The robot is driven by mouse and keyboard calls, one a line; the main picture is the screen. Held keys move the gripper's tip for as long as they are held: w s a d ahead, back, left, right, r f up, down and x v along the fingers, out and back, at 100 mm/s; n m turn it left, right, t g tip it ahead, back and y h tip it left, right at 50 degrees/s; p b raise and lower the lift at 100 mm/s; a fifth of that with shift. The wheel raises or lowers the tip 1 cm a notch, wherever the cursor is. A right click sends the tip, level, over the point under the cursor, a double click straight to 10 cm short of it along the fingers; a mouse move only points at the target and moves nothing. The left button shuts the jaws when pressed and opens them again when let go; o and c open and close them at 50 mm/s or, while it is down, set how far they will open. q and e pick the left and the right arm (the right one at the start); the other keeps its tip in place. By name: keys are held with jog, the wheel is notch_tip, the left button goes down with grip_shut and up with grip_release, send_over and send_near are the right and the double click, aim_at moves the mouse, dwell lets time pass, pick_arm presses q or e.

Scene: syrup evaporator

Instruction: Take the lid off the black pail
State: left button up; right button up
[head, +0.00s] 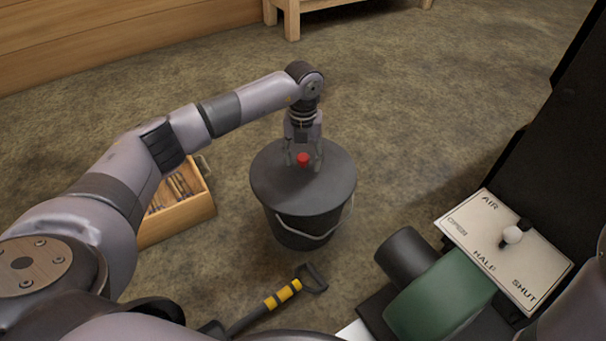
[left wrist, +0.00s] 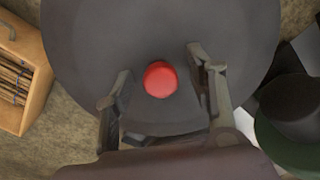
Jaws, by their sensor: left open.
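The black pail (head: 290,229) stands upright on the ground with its wire handle hanging at the front. Its dark round lid (head: 333,180) lies flat on top, with a red knob (head: 303,159) in the middle. My left gripper (head: 304,160) points down over the lid, open, with a finger to either side of the knob. In the left wrist view the knob (left wrist: 160,79) shows between the open fingertips, with a gap on both sides. The lid (left wrist: 100,35) fills most of that view. My right gripper is not in view.
A wooden box (head: 184,212) of sticks stands left of the pail. A shovel handle (head: 280,296) with yellow bands lies in front. A white panel (head: 503,254) marked AIR, HALF, SHUT, with a lever, is at the right. The ground behind the pail is clear.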

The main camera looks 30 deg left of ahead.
pick_arm(q)
jog(key=shift+f, duration=0.15)
jog(key=shift+c, duration=0.3)
grip_shut()
dwell(0.3)
